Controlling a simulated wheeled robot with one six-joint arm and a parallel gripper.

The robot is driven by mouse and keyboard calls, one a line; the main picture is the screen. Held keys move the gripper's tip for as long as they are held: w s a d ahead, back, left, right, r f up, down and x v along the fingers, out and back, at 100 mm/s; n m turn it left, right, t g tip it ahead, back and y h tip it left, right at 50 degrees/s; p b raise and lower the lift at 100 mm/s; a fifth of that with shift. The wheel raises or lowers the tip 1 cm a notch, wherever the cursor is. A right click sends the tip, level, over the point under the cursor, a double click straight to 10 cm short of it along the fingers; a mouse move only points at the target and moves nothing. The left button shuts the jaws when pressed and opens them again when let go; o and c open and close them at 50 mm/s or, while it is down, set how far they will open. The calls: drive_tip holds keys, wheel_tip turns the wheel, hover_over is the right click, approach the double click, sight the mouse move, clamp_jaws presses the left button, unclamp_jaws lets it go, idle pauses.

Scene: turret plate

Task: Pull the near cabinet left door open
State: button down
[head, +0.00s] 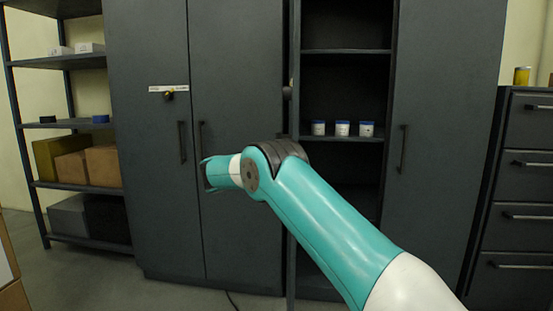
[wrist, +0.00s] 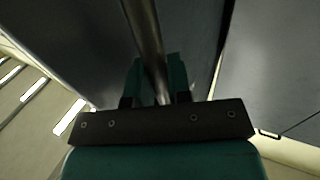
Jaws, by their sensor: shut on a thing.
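The cabinet in the middle has its left door (head: 292,220) standing open, almost edge-on to the head view. Its right door (head: 435,130) looks closed, with a dark bar handle (head: 403,150). The cabinet to the left has two closed-looking doors with handles (head: 182,142) side by side. My gripper (head: 208,174) shows small in the head view, left of the open door's edge. In the wrist view its fingers (wrist: 160,90) are shut around a metal bar handle (wrist: 148,35) in front of a dark panel. I cannot tell for certain which door that handle belongs to.
Several white cans (head: 342,129) stand on a shelf inside the open cabinet. A drawer unit (head: 528,190) stands at the right. An open rack (head: 85,187) with boxes stands at the left. The floor (head: 90,275) at lower left shows clear space.

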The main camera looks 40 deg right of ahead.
drive_tip(key=shift+w+d+r, duration=0.15)
drive_tip(key=shift+r, duration=0.05)
drive_tip(key=c, duration=1.4)
unclamp_jaws()
drive_tip(key=o, duration=0.3)
drive_tip(key=shift+d+f, duration=0.1)
drive_tip(key=shift+d, duration=0.05)
drive_tip(key=shift+a, duration=0.2)
drive_tip(key=shift+a+f, duration=0.1)
